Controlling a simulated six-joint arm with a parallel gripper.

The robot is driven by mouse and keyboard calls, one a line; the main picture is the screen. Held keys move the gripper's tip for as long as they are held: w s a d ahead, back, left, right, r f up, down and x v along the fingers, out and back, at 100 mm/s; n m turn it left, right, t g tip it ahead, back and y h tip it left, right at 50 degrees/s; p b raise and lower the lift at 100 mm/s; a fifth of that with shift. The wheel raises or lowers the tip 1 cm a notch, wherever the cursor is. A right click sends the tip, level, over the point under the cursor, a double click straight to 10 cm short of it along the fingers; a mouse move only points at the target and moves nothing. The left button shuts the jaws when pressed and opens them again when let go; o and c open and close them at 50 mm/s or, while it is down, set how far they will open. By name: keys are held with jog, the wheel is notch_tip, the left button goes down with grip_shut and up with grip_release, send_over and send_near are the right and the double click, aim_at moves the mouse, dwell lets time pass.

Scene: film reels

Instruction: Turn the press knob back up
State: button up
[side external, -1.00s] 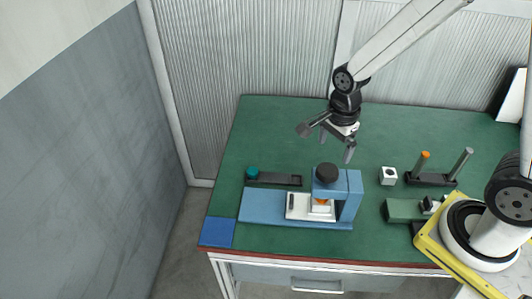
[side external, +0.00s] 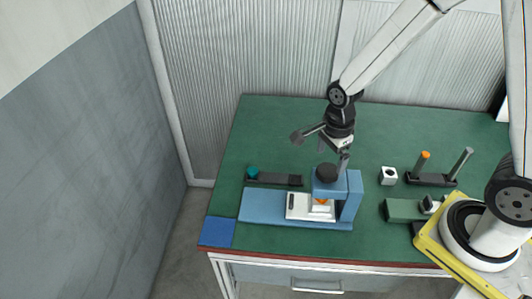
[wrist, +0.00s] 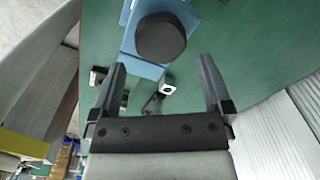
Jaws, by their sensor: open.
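The press is a blue frame (side external: 354,187) on a blue base plate (side external: 262,206), with a round black knob (side external: 326,172) on top. An orange piece (side external: 321,201) shows under the press arm, over a white block (side external: 298,207). My gripper (side external: 335,163) is just above and behind the knob. In the wrist view my gripper (wrist: 161,70) is open and empty, and the knob (wrist: 161,38) lies ahead of the gap between the fingers. I see no contact between the fingers and the knob.
A dark tray with a teal knob (side external: 252,172) lies behind the press on the left. A white block with a hole (side external: 388,176) and a dark rack with an orange-topped post (side external: 424,161) stand to the right. A green vise-like block (side external: 403,210) is at front right. A blue pad (side external: 217,231) marks the front left corner.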

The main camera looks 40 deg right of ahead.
aim_at(328, 170)
jog(key=shift+f, duration=2.25)
jog(key=c, duration=1)
